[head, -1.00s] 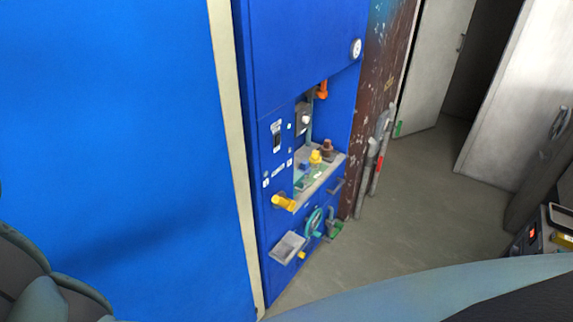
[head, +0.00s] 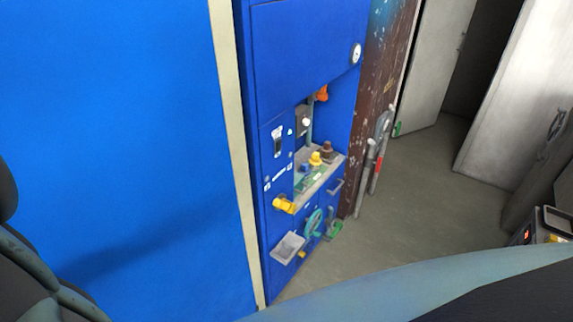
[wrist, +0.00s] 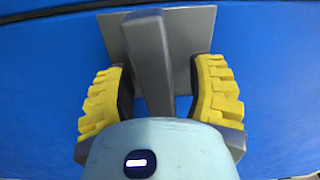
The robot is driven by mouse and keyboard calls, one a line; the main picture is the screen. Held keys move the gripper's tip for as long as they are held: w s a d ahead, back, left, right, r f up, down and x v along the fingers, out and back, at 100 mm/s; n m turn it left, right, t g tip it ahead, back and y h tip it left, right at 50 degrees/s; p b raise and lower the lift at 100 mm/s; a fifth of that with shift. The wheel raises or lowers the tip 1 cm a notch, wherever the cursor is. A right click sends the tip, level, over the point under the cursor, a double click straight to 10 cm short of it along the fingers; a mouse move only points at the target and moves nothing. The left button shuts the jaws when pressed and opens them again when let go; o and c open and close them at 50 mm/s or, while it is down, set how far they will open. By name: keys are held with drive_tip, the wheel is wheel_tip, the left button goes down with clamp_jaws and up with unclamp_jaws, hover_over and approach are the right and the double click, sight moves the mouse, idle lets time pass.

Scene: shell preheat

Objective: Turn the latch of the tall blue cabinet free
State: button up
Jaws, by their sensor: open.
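The latch (wrist: 152,60) is a grey bar handle on a square grey plate (wrist: 199,30), fixed to a blue surface (wrist: 270,70) in the wrist view. My gripper (wrist: 162,68) is open, with one yellow ridged finger on each side of the bar. There are gaps between both fingers and the bar. The bar's lower end is hidden behind my gripper's pale body. The bar stands nearly upright in the picture, leaning slightly. In the head view, a large plain blue panel (head: 110,130) fills the left; neither latch nor gripper shows there.
A blue unit (head: 300,50) with a yellow knob (head: 284,204), a grey tray (head: 288,247) and a teal handwheel (head: 314,222) stands right of a cream edge strip (head: 232,130). Grey pipes (head: 376,155) run beside it. Open floor (head: 430,195) lies to the right.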

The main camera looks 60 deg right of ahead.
clamp_jaws()
drive_tip(key=shift+f, duration=0.1)
idle(0.3)
drive_tip(key=shift+f+b, duration=0.1)
drive_tip(key=shift+b, duration=0.55)
drive_tip(key=shift+m+b, duration=0.6)
drive_tip(key=shift+b, duration=0.1)
drive_tip(key=shift+c, duration=0.2)
unclamp_jaws()
drive_tip(key=shift+r, duration=0.2)
